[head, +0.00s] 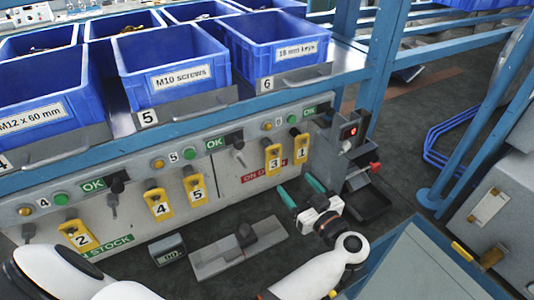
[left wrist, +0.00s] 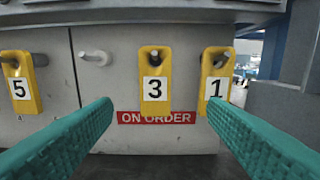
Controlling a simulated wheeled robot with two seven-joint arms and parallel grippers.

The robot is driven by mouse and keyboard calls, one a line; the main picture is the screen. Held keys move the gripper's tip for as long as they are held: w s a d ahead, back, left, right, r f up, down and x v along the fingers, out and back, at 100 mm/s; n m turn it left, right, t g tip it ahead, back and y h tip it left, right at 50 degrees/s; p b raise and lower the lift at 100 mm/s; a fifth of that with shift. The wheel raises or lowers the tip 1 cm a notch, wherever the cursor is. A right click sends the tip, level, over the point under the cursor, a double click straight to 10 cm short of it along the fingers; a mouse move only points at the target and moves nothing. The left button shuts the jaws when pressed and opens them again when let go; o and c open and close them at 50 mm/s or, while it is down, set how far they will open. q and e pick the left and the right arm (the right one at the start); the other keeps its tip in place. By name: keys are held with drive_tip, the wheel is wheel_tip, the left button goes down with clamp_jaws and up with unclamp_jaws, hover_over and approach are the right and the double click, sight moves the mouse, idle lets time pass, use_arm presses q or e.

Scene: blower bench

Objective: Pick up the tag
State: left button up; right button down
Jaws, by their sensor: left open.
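Several yellow numbered tags hang on pegs along the grey panel. Tag 3 (head: 273,158) and tag 1 (head: 299,148) hang at the right end, near a red "ON ORDER" label (head: 262,172). Tags 5 (head: 195,188), 4 (head: 158,205) and 2 (head: 77,238) hang further left. My left gripper (head: 301,190) is open and empty in front of tags 3 and 1. In the left wrist view, tag 3 (left wrist: 154,80) shows between the two teal fingers (left wrist: 159,106), beyond their tips. Tag 1 (left wrist: 215,78) shows above the right fingertip. My right gripper is not in view.
Blue bins (head: 172,65) stand on the shelf above the panel. A grey plate with a block (head: 240,247) and a small display (head: 167,248) lie below. A dark box with a red light (head: 349,132) is at the panel's right end. A bare peg (left wrist: 95,58) is left of tag 3.

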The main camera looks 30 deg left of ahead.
sight(274, 163)
use_arm(q)
drive_tip(key=x, duration=0.2)
drive_tip(key=p+x, duration=0.1)
drive_tip(key=x, duration=0.2)
drive_tip(key=shift+a+r, duration=0.1)
drive_tip(key=shift+r, duration=0.1)
drive_tip(key=x, duration=0.3)
drive_tip(key=p+x, duration=0.1)
drive_tip(key=x, duration=0.1)
drive_tip(key=shift+s+a+f, duration=0.1)
drive_tip(key=shift+a+f, duration=0.05)
drive_tip(key=shift+a, duration=0.45)
drive_tip(key=c, duration=1.1)
drive_tip(key=shift+o, duration=0.2)
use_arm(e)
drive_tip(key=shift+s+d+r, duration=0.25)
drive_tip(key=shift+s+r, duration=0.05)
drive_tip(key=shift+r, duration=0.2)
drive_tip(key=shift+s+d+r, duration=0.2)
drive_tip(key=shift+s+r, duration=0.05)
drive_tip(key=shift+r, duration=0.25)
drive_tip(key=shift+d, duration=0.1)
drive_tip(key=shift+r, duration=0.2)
